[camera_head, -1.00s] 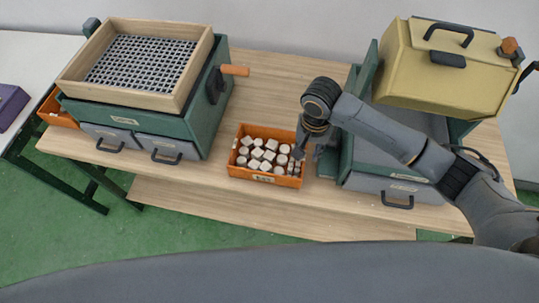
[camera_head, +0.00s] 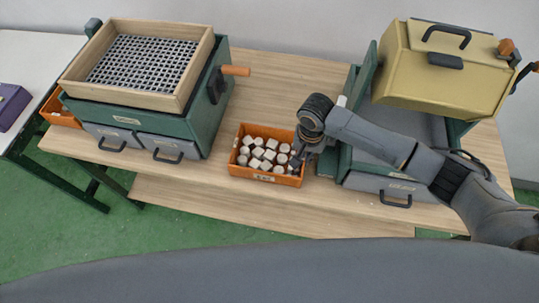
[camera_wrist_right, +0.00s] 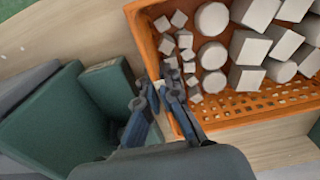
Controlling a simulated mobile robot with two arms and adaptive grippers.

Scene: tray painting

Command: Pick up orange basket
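The orange basket (camera_head: 233,163) stands on the wooden table in the head view, filled with pale blocks and round pieces. It fills the upper right of the right wrist view (camera_wrist_right: 225,119). My right gripper (camera_head: 297,160) is at the basket's right end wall. In the right wrist view its two blue-grey fingers (camera_wrist_right: 160,88) straddle that wall, one outside and one on the inner side, with their tips close together on the rim. The exact contact is partly hidden. The basket rests on the table. My left gripper is not in view.
A green cabinet with a wooden-framed grid tray (camera_head: 83,77) stands left of the basket. A green box with drawers (camera_head: 362,182) and a yellow lidded case (camera_head: 445,80) stands close at the right. The tabletop (camera_head: 265,90) behind the basket is clear.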

